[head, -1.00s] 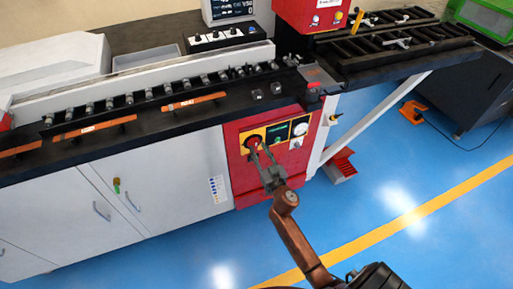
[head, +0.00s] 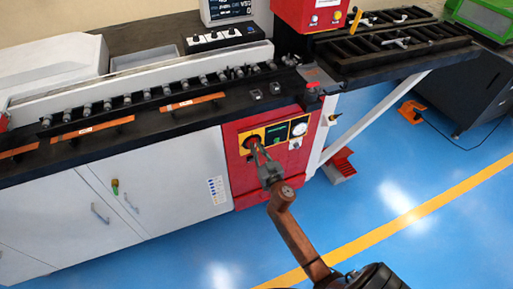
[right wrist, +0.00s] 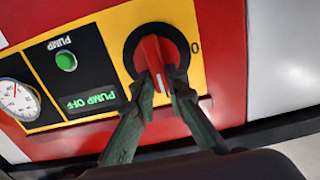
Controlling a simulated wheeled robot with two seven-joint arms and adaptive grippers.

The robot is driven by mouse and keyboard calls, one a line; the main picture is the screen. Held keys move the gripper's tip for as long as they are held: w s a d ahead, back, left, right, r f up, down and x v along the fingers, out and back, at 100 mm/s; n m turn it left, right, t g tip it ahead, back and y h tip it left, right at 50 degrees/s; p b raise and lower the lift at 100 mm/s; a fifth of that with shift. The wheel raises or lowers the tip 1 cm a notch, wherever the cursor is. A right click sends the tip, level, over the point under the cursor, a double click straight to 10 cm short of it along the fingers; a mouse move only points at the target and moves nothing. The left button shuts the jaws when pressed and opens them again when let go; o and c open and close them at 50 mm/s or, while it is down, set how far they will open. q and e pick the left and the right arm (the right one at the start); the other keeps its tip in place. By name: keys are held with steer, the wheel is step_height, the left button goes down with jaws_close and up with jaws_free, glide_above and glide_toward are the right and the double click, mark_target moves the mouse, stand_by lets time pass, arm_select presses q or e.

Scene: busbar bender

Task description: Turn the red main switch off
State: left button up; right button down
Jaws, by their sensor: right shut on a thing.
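The red main switch (right wrist: 152,55) is a red knob on a black round base, on a yellow plate with a "0" mark to the right in the right wrist view. A white line on the knob points down in that picture, not at the "0". My right gripper (right wrist: 164,84) is shut on the knob, one finger on each side. In the head view the right gripper (head: 256,148) reaches the red panel (head: 240,185) and mostly hides the switch (head: 251,140). My left gripper is out of view.
Beside the switch are a green pump button (right wrist: 65,61), a lit "PUMP OFF" display (right wrist: 93,99) and a round gauge (right wrist: 16,99). The black worktop (head: 160,118) overhangs above the panel. A red foot pedal (head: 339,166) stands right of it; the blue floor in front is clear.

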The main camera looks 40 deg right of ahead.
stand_by(0.4)
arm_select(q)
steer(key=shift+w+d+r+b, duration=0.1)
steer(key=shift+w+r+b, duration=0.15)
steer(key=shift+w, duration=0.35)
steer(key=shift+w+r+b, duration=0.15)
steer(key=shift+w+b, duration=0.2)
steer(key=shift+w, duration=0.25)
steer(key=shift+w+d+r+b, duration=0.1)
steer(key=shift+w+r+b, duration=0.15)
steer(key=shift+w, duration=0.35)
arm_select(e)
steer(key=shift+w+a+f+n, duration=0.1)
steer(key=shift+a+f+n, duration=0.2)
steer(key=shift+n, duration=2.75)
steer(key=shift+a+f+n, duration=0.25)
steer(key=shift+f+n, duration=0.1)
steer(key=shift+n, duration=2.75)
steer(key=shift+w+a+f+n, duration=0.1)
steer(key=shift+a+f+n, duration=0.2)
steer(key=shift+n, duration=2.75)
